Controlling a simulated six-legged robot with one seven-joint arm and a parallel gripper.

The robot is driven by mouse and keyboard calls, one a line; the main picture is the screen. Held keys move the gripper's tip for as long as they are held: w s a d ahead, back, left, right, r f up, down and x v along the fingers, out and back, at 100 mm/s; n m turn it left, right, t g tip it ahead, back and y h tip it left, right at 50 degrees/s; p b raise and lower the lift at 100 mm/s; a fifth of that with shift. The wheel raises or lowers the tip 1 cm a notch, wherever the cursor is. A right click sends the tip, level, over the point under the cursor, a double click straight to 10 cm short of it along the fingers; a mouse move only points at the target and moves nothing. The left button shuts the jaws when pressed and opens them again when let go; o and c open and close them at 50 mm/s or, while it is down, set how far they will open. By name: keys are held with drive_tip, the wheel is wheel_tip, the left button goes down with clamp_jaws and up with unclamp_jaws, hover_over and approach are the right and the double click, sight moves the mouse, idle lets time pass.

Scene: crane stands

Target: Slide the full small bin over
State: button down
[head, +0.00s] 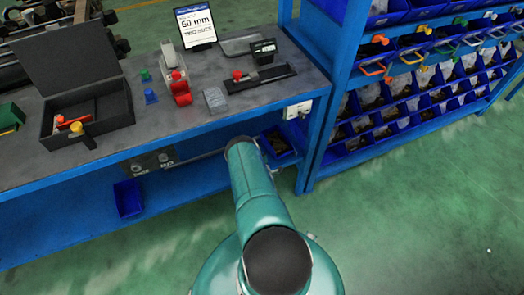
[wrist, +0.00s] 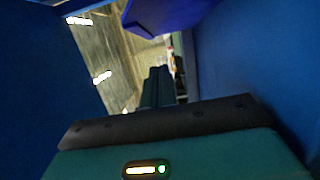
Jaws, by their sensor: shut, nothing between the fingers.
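A small blue bin (head: 284,161) with dark brown contents sits on the lower shelf at the bench's right end, in the head view. Another small blue bin (head: 128,199) stands farther left on that shelf, and no contents show in it. My green arm reaches under the bench top just left of the filled bin. My gripper is hidden in the head view. In the wrist view my gripper (wrist: 158,72) has its dark fingers together, with nothing between them. A violet-blue edge (wrist: 170,15) hangs close at the top; I cannot tell whether it is the filled bin. No contact shows.
The blue lower shelf (head: 75,222) is clear between the two bins. The bench top (head: 215,130) above holds an open black case (head: 118,105), a display and small tools. A blue rack (head: 375,140) of filled bins stands at right. Blue panels flank my gripper in the wrist view.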

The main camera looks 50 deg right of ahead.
drive_tip(key=v, duration=1)
drive_tip(key=shift+a, duration=0.15)
